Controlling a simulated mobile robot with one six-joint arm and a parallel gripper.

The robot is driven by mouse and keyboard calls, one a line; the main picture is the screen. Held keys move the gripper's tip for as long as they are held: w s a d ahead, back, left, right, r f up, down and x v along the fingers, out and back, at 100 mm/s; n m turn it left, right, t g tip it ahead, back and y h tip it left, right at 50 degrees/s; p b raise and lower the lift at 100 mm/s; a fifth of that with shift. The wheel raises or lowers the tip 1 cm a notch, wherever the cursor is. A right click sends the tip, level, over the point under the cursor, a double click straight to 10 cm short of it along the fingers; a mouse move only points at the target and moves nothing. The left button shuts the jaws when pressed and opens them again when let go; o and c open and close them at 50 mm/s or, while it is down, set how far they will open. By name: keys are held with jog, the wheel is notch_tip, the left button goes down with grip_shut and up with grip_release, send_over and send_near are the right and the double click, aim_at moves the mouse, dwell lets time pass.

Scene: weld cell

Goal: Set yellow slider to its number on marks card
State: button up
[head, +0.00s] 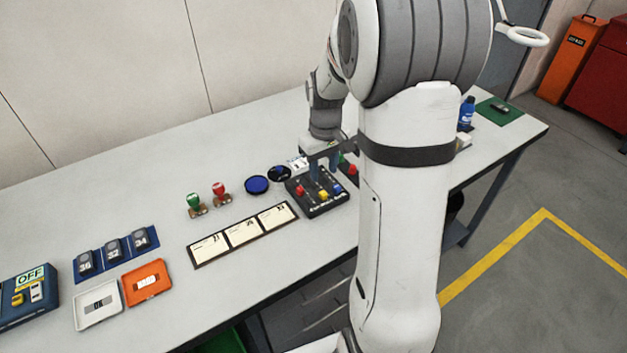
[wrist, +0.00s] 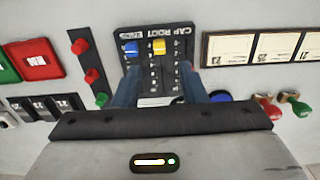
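The yellow slider (head: 323,195) is a knob on a black slider box (head: 314,208), between a red knob (head: 299,190) and a blue knob (head: 337,189). In the wrist view the yellow slider (wrist: 159,47) sits near the end of its track by the lettering "CAP" and "ROOT", beside the blue knob (wrist: 132,48). My gripper (wrist: 158,88) is over the box, fingers apart, with nothing between them; the yellow slider is beyond the fingertips.
Green (head: 194,202) and red (head: 220,190) stamps and a blue round pad (head: 257,184) stand left of the box. Trays and a blue OFF unit (head: 28,292) are at the left. The table's front edge is clear.

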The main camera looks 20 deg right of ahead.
aim_at(323, 192)
notch_tip(323, 192, down, 8)
jog(key=shift+r+p, duration=0.1)
jog(key=shift+p, duration=0.25)
grip_shut()
dwell(0.4)
jog(key=shift+w, duration=0.1)
